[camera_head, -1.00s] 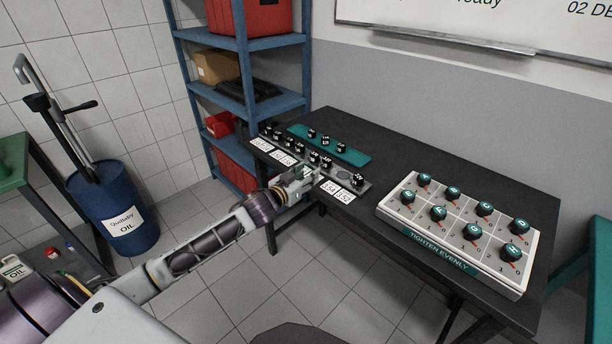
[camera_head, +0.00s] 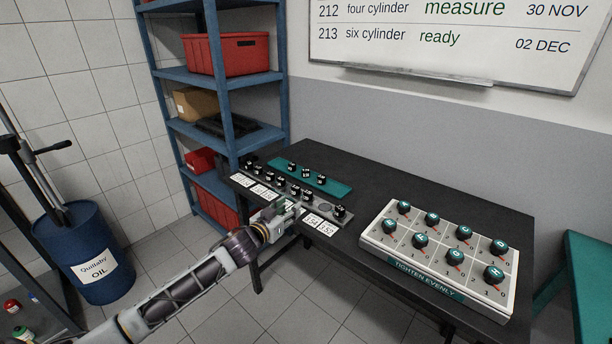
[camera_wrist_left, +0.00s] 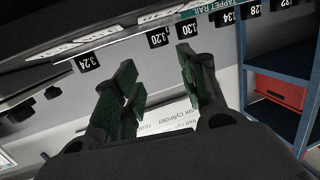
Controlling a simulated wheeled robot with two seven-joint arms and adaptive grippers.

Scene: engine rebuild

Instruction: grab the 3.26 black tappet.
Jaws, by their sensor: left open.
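Several small black tappets stand in a row on the grey tappet rail (camera_head: 318,205) at the table's front left edge in the head view. In the left wrist view, which shows the rail upside down, black tags read 3.24 (camera_wrist_left: 86,63), 3.20 (camera_wrist_left: 158,38), 3.30 (camera_wrist_left: 187,28), 3.34, 3.28 and 3.32. I cannot make out a 3.26 tag in either view. My left gripper (camera_head: 291,209) is open at the rail's front edge. In the wrist view its fingers (camera_wrist_left: 153,64) are apart with nothing held between them. My right gripper is out of view.
White number cards (camera_head: 312,219) line the rail's front. Blue shelving (camera_head: 182,77) stands at the left; the table's back is clear.

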